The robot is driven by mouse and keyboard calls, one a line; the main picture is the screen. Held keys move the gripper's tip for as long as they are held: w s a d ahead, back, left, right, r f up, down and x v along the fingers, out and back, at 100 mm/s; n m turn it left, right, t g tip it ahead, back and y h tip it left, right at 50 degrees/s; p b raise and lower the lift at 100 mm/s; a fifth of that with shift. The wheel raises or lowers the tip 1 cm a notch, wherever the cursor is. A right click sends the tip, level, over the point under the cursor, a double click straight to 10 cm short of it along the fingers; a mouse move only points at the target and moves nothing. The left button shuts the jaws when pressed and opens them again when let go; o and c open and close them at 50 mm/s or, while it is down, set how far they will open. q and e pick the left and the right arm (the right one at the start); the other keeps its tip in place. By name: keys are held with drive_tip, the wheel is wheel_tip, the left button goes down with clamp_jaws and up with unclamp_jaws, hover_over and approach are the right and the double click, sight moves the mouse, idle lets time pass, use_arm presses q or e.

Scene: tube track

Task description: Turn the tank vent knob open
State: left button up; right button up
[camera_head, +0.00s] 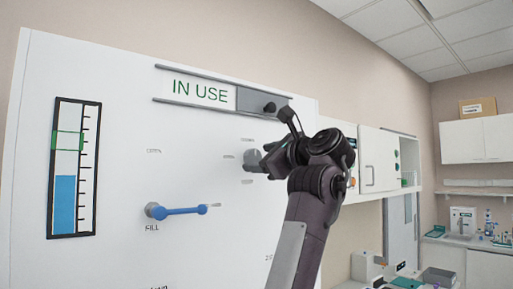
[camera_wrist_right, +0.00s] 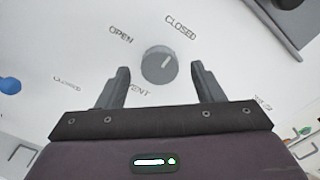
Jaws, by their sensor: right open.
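The vent knob (camera_wrist_right: 159,64) is a round grey dial on the white panel (camera_head: 115,130). In the right wrist view its light mark points up and right toward the CLOSED label (camera_wrist_right: 180,27); the OPEN label (camera_wrist_right: 121,35) is to its upper left. My right gripper (camera_wrist_right: 160,72) is open, with one finger on each side of the knob and a visible gap on both sides. In the head view the right gripper (camera_head: 263,164) is at the panel by the grey knob (camera_head: 250,156), partly hiding it. My left gripper is not in view.
A blue FILL lever (camera_head: 182,210) lies sideways on the panel. A gauge (camera_head: 74,168) with blue liquid is at left. An IN USE sign (camera_head: 201,90) with a dark slider is above the knob. Cabinets (camera_head: 478,140) and a bench are at right.

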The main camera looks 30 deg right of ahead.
drive_tip(key=shift+w+a+p, duration=0.15)
drive_tip(key=shift+w+p, duration=0.25)
drive_tip(key=shift+w, duration=0.7)
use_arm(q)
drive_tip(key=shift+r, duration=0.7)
use_arm(e)
drive_tip(key=shift+c, duration=0.3)
drive_tip(key=c, duration=0.9)
